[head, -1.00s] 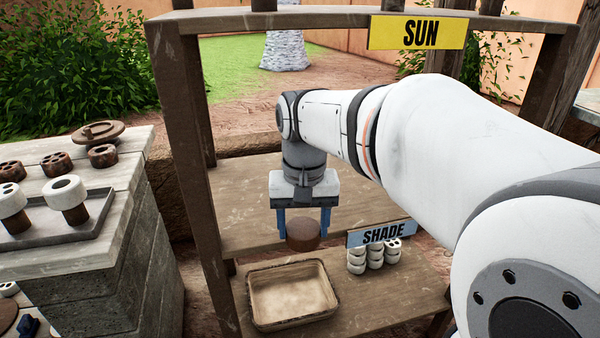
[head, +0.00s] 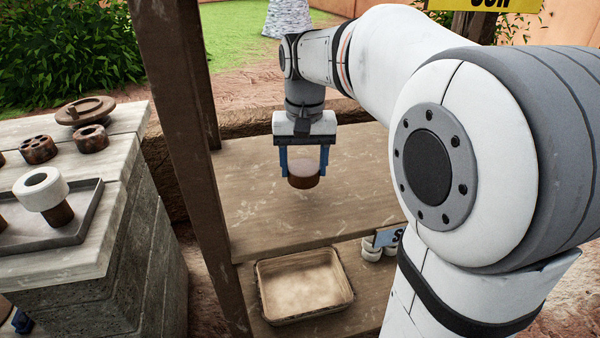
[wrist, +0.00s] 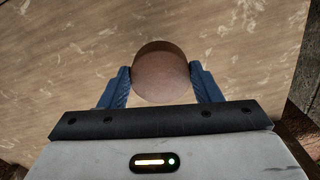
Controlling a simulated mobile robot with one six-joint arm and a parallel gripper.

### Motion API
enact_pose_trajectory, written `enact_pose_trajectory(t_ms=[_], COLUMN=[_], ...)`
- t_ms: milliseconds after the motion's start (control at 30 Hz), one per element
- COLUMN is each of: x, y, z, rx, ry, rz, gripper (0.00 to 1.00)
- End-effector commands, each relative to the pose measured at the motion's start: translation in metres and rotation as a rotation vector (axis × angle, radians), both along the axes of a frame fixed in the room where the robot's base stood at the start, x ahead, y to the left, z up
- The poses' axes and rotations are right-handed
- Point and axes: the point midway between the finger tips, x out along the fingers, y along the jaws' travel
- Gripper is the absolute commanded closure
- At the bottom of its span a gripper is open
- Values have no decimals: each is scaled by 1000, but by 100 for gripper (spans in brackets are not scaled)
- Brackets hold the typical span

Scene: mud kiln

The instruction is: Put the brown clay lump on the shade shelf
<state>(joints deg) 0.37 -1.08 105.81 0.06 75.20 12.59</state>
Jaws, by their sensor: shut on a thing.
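My gripper (head: 304,168) is shut on the brown clay lump (head: 304,183), a short round piece with a paler top, held between blue fingers. The lump also shows between the fingers in the wrist view (wrist: 162,75). The shade shelf (head: 260,215) is the wide wooden board under the lump; part of its sign (head: 388,237) shows at its front edge, mostly hidden by my arm. The lump is over the board, towards its back; whether it touches the wood I cannot tell.
A wooden post (head: 178,100) stands left of the shelf. A lower shelf holds an empty tan tray (head: 305,318) and white rings (head: 372,250). A stone bench (head: 90,250) at left carries a grey tray and clay pieces. The board around the lump is clear.

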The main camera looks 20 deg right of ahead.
Motion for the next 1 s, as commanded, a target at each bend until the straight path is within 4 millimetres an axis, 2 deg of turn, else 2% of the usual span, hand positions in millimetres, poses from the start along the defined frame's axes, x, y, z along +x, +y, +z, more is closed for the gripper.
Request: enact_pose_trajectory(t_ms=[33,200,633,667,900,1000], x=[-1,-1,-1,-1,-1,-1], y=[2,9,10,10,10,11], z=[-15,-31,-33,-33,-33,-33], rx=[0,0,0,0,0,0], ry=[0,0,0,1,1,1], rz=[6,24,28,28,28,28], gripper=[75,75,75,42,22,21])
